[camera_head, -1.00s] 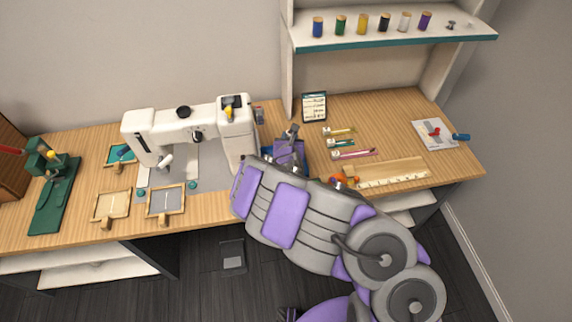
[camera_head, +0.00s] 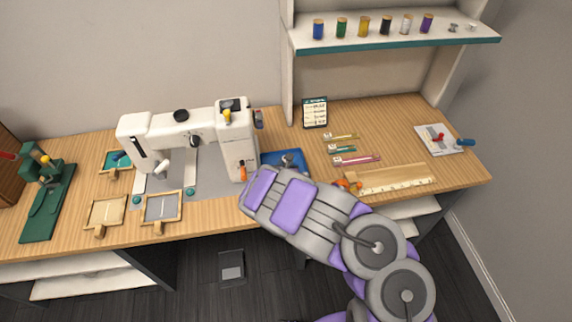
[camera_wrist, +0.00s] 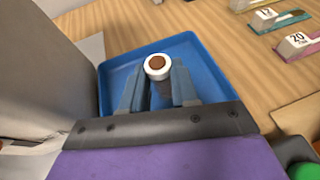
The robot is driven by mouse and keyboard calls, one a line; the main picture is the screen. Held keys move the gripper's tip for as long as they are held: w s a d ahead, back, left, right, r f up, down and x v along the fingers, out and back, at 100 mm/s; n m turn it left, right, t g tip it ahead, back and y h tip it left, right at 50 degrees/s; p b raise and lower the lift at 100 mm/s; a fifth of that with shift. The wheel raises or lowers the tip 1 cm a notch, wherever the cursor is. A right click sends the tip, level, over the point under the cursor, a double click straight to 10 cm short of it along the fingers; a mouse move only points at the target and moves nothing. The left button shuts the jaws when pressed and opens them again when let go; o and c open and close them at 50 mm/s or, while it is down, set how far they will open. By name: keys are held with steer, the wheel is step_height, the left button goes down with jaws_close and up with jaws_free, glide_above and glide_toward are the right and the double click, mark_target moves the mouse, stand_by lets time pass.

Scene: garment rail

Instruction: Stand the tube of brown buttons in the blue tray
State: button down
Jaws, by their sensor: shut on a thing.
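The blue tray (camera_head: 270,157) lies on the table just right of the sewing machine, partly hidden by my arm. It fills the middle of the wrist view (camera_wrist: 112,78). My gripper (camera_wrist: 160,86) is over the tray and shut on the tube of brown buttons (camera_wrist: 158,67). The tube shows nearly end-on, with a white rim and a brown centre facing the camera. It looks roughly upright. Its lower end is hidden, so I cannot tell whether it touches the tray floor. In the head view my gripper (camera_head: 292,160) shows only in part.
The white sewing machine (camera_head: 190,140) stands close on the left. A small framed card (camera_head: 315,112) stands behind. Bare table lies right of the packets.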

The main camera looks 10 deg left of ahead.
steer(key=shift+a+f, duration=0.1)
steer(key=shift+a, duration=0.65)
steer(key=c, duration=1.2)
jaws_free()
steer(key=shift+a, duration=0.1)
steer(key=shift+o, duration=1.4)
steer(key=shift+d, duration=0.4)
steer(key=shift+o, duration=0.3)
steer(key=shift+d, duration=0.45)
steer(key=shift+s+a+r, duration=0.25)
steer(key=shift+s+a, duration=0.05)
steer(key=shift+a, duration=0.05)
steer(key=p+v, duration=0.5)
steer(key=v, duration=0.5)
steer(key=shift+s+a+r+p, duration=0.15)
steer(key=shift+s+a+p, duration=0.1)
steer(key=shift+s+p, duration=0.3)
steer(key=shift+s+d, duration=0.1)
steer(key=shift+d, duration=0.1)
steer(key=shift+d, duration=0.1)
